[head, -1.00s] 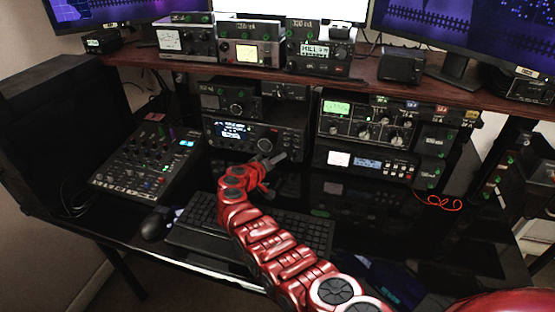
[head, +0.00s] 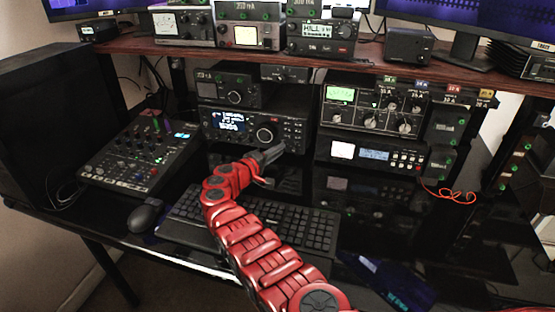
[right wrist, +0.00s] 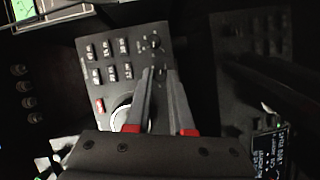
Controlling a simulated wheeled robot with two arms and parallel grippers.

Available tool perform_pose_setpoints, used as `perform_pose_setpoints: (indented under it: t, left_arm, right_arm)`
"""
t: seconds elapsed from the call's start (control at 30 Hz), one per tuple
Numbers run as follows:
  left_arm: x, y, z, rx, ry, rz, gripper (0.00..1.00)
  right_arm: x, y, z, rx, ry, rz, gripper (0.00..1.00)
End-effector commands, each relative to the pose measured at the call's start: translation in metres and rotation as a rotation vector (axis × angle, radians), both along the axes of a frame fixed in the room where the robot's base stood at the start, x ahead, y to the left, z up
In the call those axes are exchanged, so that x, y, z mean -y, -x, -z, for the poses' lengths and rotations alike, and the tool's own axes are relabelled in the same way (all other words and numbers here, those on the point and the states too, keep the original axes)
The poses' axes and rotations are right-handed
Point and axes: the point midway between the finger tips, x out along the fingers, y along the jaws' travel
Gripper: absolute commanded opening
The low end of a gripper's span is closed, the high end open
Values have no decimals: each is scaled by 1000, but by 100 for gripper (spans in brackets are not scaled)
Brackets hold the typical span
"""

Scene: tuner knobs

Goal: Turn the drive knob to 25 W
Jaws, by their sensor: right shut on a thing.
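The radio (head: 210,126) with a lit blue display and a large tuning knob (head: 265,133) stands under the shelf. My right gripper (head: 282,148) is at the lower right of its front. In the right wrist view, the gripper (right wrist: 161,74) has its fingers close together around a small dark knob (right wrist: 161,73) on the radio panel (right wrist: 92,70). Another small knob (right wrist: 155,42) sits just beyond the fingertips. The large knob's pale rim (right wrist: 121,116) is partly hidden behind a finger. The labels and the pointer are too small to read, so I cannot tell the setting. My left gripper is not in view.
A keyboard (head: 275,230) lies under my right arm, with a mouse (head: 145,216) and a mixer (head: 125,170) to the left. A tuner (head: 345,115) and another unit (head: 345,151) stand right of the radio. The shelf (head: 190,48) overhangs them. A red cable (head: 450,195) lies at right.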

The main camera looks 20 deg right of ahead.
Motion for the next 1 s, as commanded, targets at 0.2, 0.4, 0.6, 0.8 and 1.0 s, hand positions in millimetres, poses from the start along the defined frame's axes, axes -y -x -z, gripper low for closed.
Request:
perform_pose_setpoints:
  t: [0.2,0.4,0.6,0.8,1.0]
  left_arm:
    - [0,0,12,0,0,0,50]
    - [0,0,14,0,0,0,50]
    - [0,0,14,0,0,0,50]
    - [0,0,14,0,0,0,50]
    - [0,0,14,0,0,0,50]
  right_arm:
    - [-2,0,3,-42,60,-3,0]
    - [-2,0,2,-55,78,-4,0]
    - [-2,0,1,-55,79,-3,0]
    - [-2,0,1,-55,78,-4,35]
    - [-1,0,1,-55,78,-1,51]
